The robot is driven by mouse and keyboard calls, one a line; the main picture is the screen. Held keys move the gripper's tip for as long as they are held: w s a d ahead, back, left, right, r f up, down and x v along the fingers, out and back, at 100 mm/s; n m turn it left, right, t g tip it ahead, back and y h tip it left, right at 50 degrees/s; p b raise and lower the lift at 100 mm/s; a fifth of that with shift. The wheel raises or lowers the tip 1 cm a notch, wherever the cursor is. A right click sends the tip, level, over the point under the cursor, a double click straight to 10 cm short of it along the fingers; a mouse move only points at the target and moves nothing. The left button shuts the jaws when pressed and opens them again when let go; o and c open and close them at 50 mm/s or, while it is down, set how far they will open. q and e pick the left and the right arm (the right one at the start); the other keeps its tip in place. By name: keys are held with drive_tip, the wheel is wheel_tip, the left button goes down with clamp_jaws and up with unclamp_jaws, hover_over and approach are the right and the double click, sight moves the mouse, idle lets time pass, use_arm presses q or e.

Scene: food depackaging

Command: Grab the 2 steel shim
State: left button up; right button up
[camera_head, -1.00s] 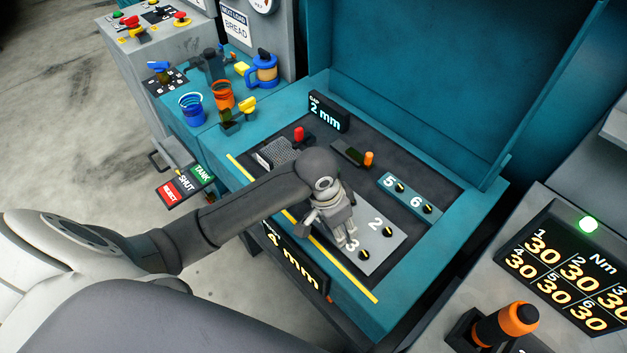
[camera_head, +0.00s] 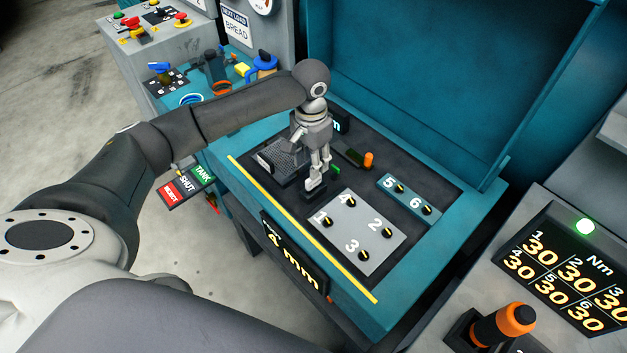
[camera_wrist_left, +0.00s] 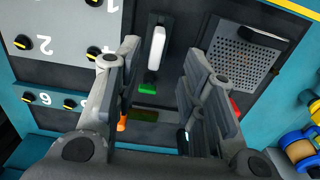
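My left gripper (camera_head: 315,178) points down over the dark panel, between the perforated plate and the grey numbered plate. In the left wrist view my left gripper (camera_wrist_left: 165,75) has its fingers spread, with a clear gap and nothing held. A pale narrow bar (camera_wrist_left: 157,47) stands in a dark holder near the gap, beside a green tab (camera_wrist_left: 148,88). In the head view the fingers largely cover this spot; the green tab (camera_head: 336,170) shows just right of them. I cannot tell for certain which piece is the 2 steel shim. My right gripper is not in view.
A perforated plate (camera_wrist_left: 243,58) lies beside the holder. An orange knob (camera_head: 369,160) stands to the right. A tall teal wall (camera_head: 440,80) rises behind. The front display (camera_head: 295,258) partly reads "mm".

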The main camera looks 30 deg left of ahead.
sight(313, 186)
use_arm(q)
drive_tip(key=shift+f, duration=0.95)
drive_tip(key=f, duration=0.1)
drive_tip(key=f+p, duration=0.1)
drive_tip(key=f, duration=0.1)
drive_tip(key=f+p, duration=0.1)
drive_tip(key=shift+w+d+f, duration=0.1)
drive_tip(key=shift+d+f, duration=0.15)
drive_tip(key=shift+f, duration=0.45)
drive_tip(key=shift+c, duration=0.5)
clamp_jaws()
